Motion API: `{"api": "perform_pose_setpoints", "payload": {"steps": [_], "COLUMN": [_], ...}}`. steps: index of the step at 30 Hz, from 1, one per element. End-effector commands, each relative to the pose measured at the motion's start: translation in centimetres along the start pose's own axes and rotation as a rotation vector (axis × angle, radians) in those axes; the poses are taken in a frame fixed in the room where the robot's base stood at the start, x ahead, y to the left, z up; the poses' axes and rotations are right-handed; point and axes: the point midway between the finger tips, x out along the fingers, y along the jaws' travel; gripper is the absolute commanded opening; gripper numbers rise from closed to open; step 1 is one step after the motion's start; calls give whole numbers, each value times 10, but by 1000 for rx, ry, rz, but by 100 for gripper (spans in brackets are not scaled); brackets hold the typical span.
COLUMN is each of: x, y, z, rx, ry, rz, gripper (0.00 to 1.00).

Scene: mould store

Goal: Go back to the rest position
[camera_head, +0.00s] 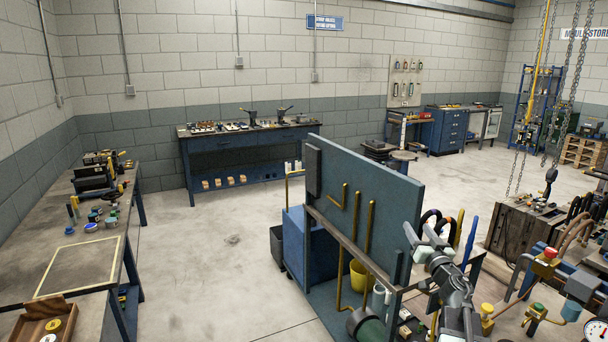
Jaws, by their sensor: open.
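My gripper (434,241) is at the lower right, at the end of my grey arm that comes up from the bottom edge. Its pale fingertips are apart, and I see nothing held between them. It is in front of the right end of a blue-grey upright panel (365,190). Dark and orange hose loops show just behind the fingertips; I cannot tell whether they touch.
A blue cart with a yellow bucket (358,274) stands below the panel. A workbench (85,262) with a wooden tray (38,325) is at left. A blue bench (225,145) is at the back wall. Chains hang at right above a wooden crate (520,230). Open floor (215,270) lies between.

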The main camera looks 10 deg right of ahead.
Motion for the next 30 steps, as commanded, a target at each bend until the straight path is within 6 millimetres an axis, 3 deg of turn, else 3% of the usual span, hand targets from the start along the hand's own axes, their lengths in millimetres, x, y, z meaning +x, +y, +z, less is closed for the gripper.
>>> {"api": "perform_pose_setpoints", "payload": {"steps": [1,3,5,7,11,12,15,18,22,24,30], "x": [14,26,27,14,-44,-68,-138,-201,-253,-263,-263], "y": [-43,-84,-116,-145,-184,-192,-205,-223,-238,-239,-240], "z": [10,31,60,106,194,218,262,283,286,285,285], "rx": [34,76,106,119,94,77,34,-19,-102,-151,-175], "ry": [4,-24,-98,-252,-638,-770,-1118,-1420,-1670,-1719,-1719], "rz": [22,105,199,304,428,443,434,336,180,132,108], "gripper": [53,53,53,53,53,53,53,53,53,53,53]}}
